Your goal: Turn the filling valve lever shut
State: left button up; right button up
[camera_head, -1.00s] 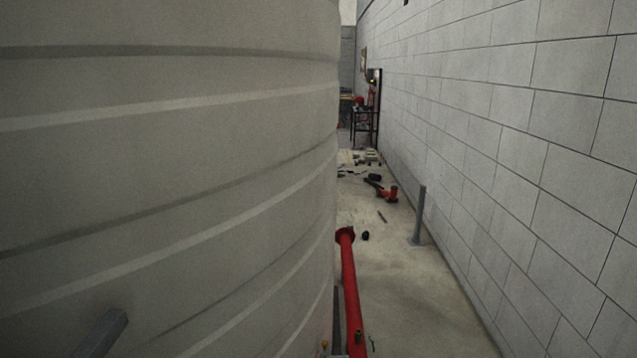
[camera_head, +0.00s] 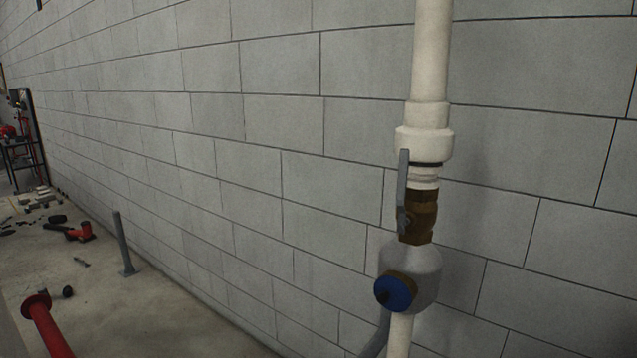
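A white vertical pipe (camera_head: 431,60) runs down in front of the block wall, right of the middle. A brass valve (camera_head: 420,215) sits in this pipe below a white coupling. Its grey lever (camera_head: 403,190) points upward, roughly in line with the pipe. Below the valve is a grey rounded body (camera_head: 425,272) with a blue round face (camera_head: 394,292), and a grey tube curves down beside the pipe. Neither of my grippers is in view.
The grey block wall (camera_head: 300,130) fills most of the view. On the floor at the left are a red flanged pipe (camera_head: 46,325), a grey post (camera_head: 123,243) and scattered parts. A black rack (camera_head: 25,145) stands far left.

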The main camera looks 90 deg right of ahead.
aim_at(404, 153)
jog(key=z, duration=3.2)
